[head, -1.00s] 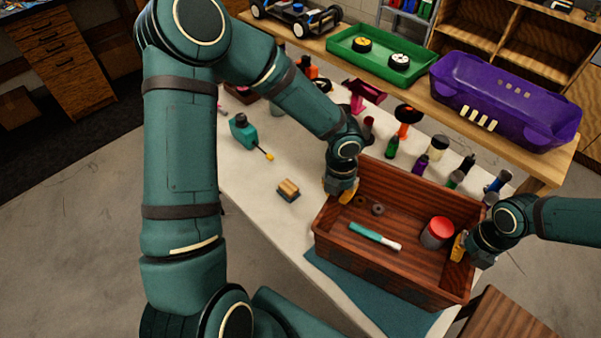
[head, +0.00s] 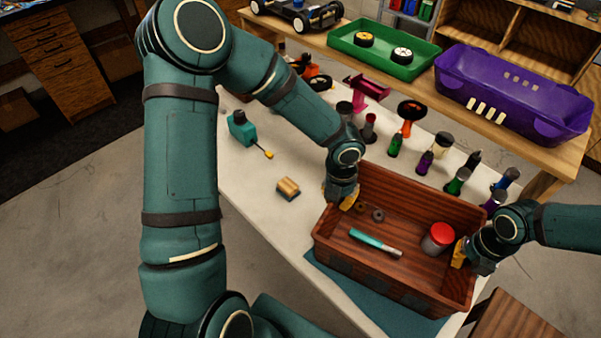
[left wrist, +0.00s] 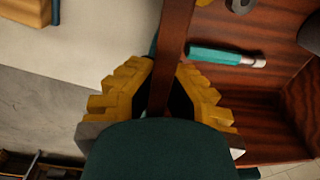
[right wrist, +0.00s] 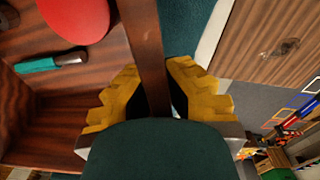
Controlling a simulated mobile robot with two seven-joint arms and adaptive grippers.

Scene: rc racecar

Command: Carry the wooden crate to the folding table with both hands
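The wooden crate (head: 345,248) is over the near right end of the white table (head: 245,190), above a teal mat (head: 372,308). It holds a red-lidded jar (head: 438,238), a teal marker (head: 375,243) and small dark rings (head: 378,215). My left gripper (head: 340,196) is shut on its left end wall, one finger on each side, as the left wrist view (left wrist: 165,80) shows. My right gripper (head: 466,253) is shut on the opposite end wall, also seen in the right wrist view (right wrist: 152,75). The crate looks level; its underside is hidden. I cannot tell which table folds.
Several bottles (head: 425,162) stand close behind the crate. A wooden bench behind bears a green tray (head: 382,50) and purple shell (head: 515,95). A brown wooden top (head: 515,318) is at lower right.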

